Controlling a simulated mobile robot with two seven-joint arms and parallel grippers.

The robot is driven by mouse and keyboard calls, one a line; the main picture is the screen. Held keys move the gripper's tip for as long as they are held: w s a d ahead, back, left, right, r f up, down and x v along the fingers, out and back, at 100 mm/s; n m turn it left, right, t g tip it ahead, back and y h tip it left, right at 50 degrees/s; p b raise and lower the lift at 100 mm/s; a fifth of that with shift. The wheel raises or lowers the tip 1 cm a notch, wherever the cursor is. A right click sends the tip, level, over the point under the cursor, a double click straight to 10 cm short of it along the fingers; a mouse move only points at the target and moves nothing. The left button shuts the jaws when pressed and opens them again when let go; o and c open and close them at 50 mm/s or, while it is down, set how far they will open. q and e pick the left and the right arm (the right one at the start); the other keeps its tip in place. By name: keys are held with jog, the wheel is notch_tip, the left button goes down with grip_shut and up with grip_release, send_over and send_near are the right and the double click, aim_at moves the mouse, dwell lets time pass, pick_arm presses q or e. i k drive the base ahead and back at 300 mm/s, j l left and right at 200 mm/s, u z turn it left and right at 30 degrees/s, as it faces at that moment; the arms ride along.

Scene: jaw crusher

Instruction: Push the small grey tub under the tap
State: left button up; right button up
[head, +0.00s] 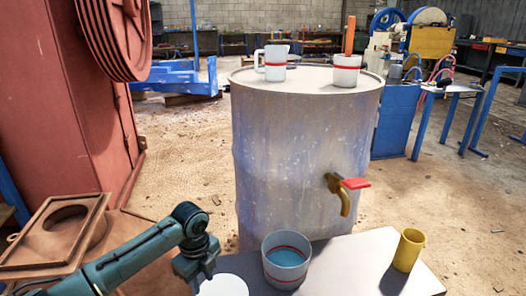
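The grey tub (286,279) has a red band and blue contents. It stands upright on the pale table (345,262) in front of the drum. The brass tap (344,199) with a red handle (355,183) sticks out of the drum's front. Its spout points down, to the right of the tub in the picture. My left gripper (201,272) points down just left of the tub, with a visible gap between them. Its fingers are small and partly merged, so I cannot tell how far they are apart. My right gripper is not in view.
A white disc (222,286) lies left of the tub, near my gripper. A yellow cup (408,251) stands at the table's right. The large drum (290,150) carries a white jug (273,64) and a banded cup (346,72) holding an orange stick. The table between tub and yellow cup is clear.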

aim_at(287, 254)
jog(key=k, duration=0.95)
